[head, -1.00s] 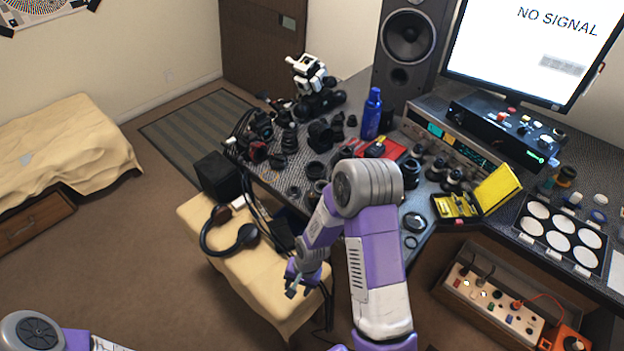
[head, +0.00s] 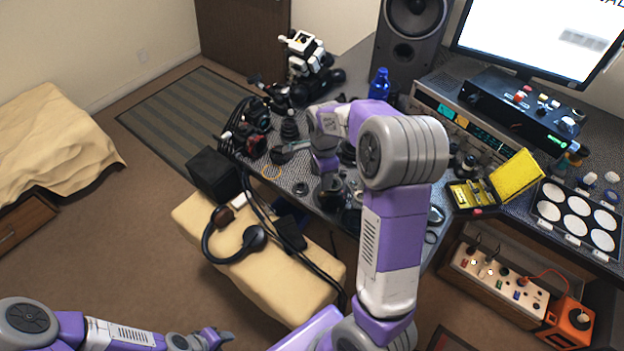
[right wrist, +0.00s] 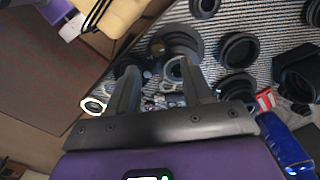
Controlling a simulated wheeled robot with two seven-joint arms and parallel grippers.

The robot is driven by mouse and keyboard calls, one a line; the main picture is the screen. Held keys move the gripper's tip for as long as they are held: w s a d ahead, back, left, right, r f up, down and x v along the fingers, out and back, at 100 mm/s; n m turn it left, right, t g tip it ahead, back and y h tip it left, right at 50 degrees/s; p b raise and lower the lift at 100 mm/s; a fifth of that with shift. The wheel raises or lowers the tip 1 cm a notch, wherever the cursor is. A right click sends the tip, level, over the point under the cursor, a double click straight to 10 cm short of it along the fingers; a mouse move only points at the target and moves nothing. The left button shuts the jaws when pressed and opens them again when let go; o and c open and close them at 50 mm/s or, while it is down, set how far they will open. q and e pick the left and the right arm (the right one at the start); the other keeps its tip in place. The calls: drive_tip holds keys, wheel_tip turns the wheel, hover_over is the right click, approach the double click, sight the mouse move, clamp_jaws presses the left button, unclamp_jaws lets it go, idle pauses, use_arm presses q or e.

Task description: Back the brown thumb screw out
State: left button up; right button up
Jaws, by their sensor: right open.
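My right gripper (head: 330,192) hangs low over the front part of the desk, among dark lens parts. In the right wrist view its two fingers (right wrist: 155,72) are spread with nothing held between them. Just beyond the fingertips a small brownish round knob (right wrist: 157,47) shows beside a dark lens barrel (right wrist: 183,40); it may be the brown thumb screw, but it is too small to be sure. In the head view I cannot make out the screw. My left gripper (head: 218,338) is low at the bottom edge, away from the desk; its jaw opening is unclear.
Dark rings and lens parts crowd the desk around my right gripper. A blue bottle (head: 379,84) stands behind my right arm. A yellow case (head: 515,178) lies open to the right. Headphones (head: 232,238) lie on the cloth-covered bench (head: 285,290) in front. The left floor is clear.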

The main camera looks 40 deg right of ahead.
sight(322, 195)
drive_tip(key=f+b, duration=0.1)
drive_tip(key=f, duration=0.2)
drive_tip(key=f+b, duration=0.1)
drive_tip(key=f, duration=0.3)
drive_tip(key=shift+s+f, duration=0.2)
drive_tip(key=shift+f, duration=0.05)
clamp_jaws()
drive_tip(key=shift+r+n+p, duration=0.1)
drive_tip(key=shift+n+p, duration=0.2)
drive_tip(key=shift+n, duration=1.3)
unclamp_jaws()
